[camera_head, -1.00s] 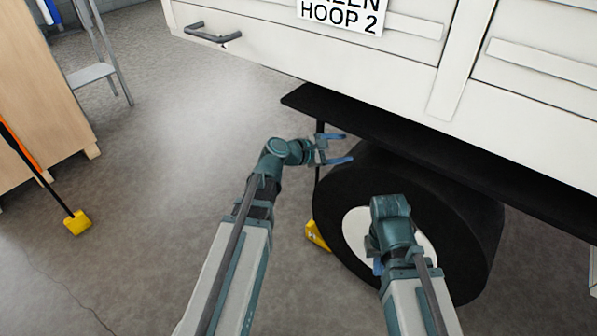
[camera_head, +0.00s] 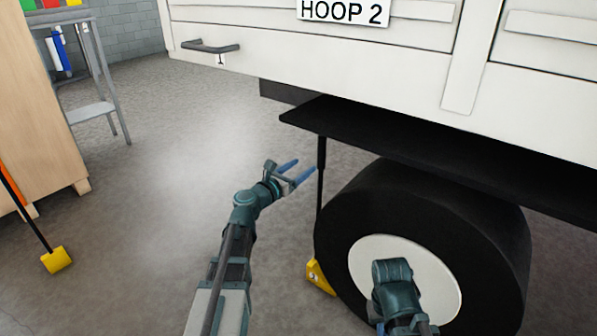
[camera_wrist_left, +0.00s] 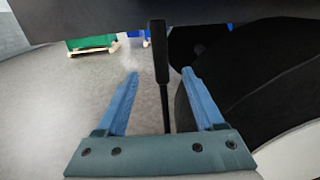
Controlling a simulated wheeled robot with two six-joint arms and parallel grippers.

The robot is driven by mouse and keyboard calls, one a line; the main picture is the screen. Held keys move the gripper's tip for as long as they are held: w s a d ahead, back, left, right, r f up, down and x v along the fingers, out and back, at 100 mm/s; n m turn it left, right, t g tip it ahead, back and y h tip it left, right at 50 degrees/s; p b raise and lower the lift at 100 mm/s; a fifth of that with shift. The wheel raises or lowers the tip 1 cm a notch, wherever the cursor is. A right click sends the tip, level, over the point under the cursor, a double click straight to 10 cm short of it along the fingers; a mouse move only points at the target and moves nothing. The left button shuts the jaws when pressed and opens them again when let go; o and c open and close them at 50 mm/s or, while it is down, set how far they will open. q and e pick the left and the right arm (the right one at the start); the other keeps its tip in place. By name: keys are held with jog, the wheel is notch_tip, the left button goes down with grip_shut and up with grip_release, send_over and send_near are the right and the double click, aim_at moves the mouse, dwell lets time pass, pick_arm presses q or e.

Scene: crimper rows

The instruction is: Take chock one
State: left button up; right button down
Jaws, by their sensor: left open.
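A yellow wedge chock (camera_head: 319,278) sits on the floor against the left side of the black wheel (camera_head: 345,215). A thin upright black rod with a thicker grip (camera_head: 321,160) rises above it, close to the tyre; they appear joined. My left gripper (camera_head: 297,169) is open and empty, just left of the grip. In the left wrist view the grip (camera_wrist_left: 159,50) shows between and beyond the open fingers (camera_wrist_left: 160,74), apart from them. My right arm is in front of the wheel hub; its gripper (camera_head: 379,327) is mostly hidden. I see no number on the chock.
The white vehicle body (camera_head: 350,60) and a black ledge (camera_head: 400,140) overhang the wheel. A second yellow piece with a black-and-orange handle (camera_head: 56,260) leans by a wooden cabinet (camera_head: 35,120).

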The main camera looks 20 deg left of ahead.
aim_at(320, 140)
pick_arm(q)
jog(key=shift+x, duration=5.1)
grip_shut()
jog(key=shift+r+p, duration=2.5)
jog(key=shift+p, duration=0.05)
